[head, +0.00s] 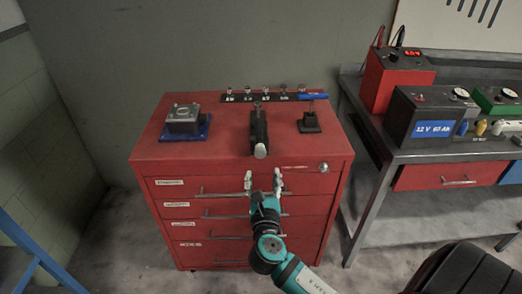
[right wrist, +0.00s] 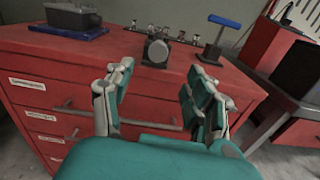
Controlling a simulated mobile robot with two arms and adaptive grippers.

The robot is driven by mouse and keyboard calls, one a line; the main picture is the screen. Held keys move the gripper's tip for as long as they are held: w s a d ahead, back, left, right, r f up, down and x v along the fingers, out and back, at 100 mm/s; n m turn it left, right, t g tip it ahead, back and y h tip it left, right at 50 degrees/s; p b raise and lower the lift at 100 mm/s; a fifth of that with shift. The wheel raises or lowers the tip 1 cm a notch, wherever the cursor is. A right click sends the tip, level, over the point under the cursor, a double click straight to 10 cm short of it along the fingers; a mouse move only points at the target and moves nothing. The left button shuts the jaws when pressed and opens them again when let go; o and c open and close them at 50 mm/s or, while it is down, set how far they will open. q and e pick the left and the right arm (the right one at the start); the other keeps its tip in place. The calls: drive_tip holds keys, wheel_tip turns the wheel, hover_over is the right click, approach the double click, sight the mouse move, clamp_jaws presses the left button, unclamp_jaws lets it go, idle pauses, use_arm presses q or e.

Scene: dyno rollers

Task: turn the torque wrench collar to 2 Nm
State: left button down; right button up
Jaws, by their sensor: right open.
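The torque wrench (head: 259,128) lies on top of the red tool cabinet, a dark body pointing toward me. Its light grey round end (head: 260,151), which looks like the collar, is near the cabinet's front edge. In the right wrist view the wrench (right wrist: 157,48) shows end-on, beyond and between my fingers. I cannot read any scale on it. My right gripper (head: 263,181) is open and empty, in front of the cabinet's upper drawers and short of the wrench. Its two fingers (right wrist: 155,100) are wide apart in the right wrist view. My left gripper is not in view.
The red cabinet (head: 225,150) has drawer handles on its front. On its top are a grey block on a blue plate (head: 184,123), a socket rail (head: 240,98) and a blue-handled T-tool (head: 313,97) in a black base. A workbench (head: 450,150) with a battery stands right.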

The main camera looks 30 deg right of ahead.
sight(261, 154)
drive_tip(key=p+x, duration=0.1)
drive_tip(key=x, duration=0.9)
drive_tip(key=shift+a, duration=0.1)
drive_tip(key=shift+w+d, duration=0.25)
drive_tip(key=shift+w, duration=0.35)
drive_tip(key=c, duration=1)
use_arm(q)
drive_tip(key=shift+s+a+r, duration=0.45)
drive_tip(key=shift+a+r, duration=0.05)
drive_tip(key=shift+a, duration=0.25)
use_arm(e)
clamp_jaws()
